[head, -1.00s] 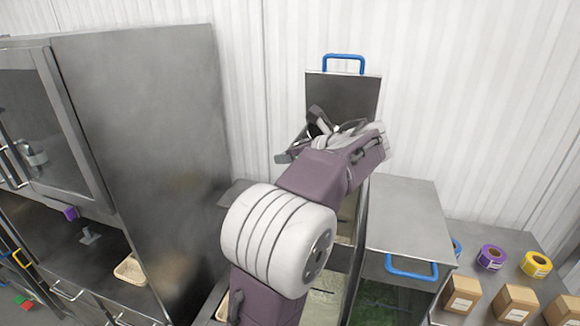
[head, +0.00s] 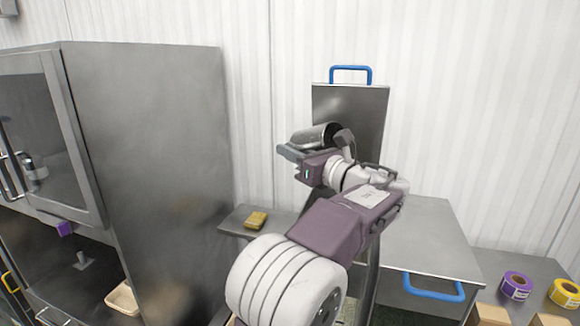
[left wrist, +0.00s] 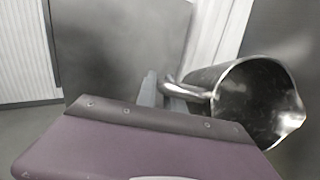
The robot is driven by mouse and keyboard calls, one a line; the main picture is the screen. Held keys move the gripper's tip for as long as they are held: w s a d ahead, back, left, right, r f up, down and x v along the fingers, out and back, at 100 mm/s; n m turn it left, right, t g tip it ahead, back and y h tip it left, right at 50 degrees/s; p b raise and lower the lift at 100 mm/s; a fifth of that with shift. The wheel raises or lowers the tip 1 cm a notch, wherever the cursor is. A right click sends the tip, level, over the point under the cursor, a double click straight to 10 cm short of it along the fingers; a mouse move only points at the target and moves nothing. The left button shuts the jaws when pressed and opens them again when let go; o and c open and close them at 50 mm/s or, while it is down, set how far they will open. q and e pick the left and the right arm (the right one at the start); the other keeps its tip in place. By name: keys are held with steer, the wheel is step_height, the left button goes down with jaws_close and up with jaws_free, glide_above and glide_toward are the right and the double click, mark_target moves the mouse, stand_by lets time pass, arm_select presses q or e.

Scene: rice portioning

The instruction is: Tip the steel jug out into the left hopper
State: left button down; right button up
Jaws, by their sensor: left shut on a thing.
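The steel jug (head: 312,137) is held up in front of the raised lid (head: 350,108) of the left hopper. It lies tilted far over on its side. In the left wrist view the jug (left wrist: 262,105) shows its open mouth and a dark, shiny inside; I see no clear rice in it. My left gripper (head: 290,152) is shut on the jug's handle (left wrist: 186,89); its fingers also show in the left wrist view (left wrist: 150,92). The left hopper's opening is hidden behind my arm. My right gripper is not in view.
A closed steel lid (head: 428,238) with a blue handle (head: 432,290) is right of my arm. A yellow block (head: 256,219) lies on the steel surface at left. A tall steel cabinet (head: 150,150) stands further left. Purple (head: 516,285) and yellow tape rolls sit at right.

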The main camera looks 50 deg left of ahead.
arm_select(q)
steer(key=shift+d+r+y+b, duration=0.2)
steer(key=shift+r+y+b, duration=0.3)
steer(key=shift+y+b, duration=0.6)
steer(key=shift+d+r+y+b, duration=0.2)
steer(key=shift+r+y+b, duration=0.4)
steer(key=shift+b, duration=0.75)
steer(key=shift+d+r+y+b, duration=0.15)
steer(key=shift+r+y+b, duration=0.3)
steer(key=shift+y, duration=0.15)
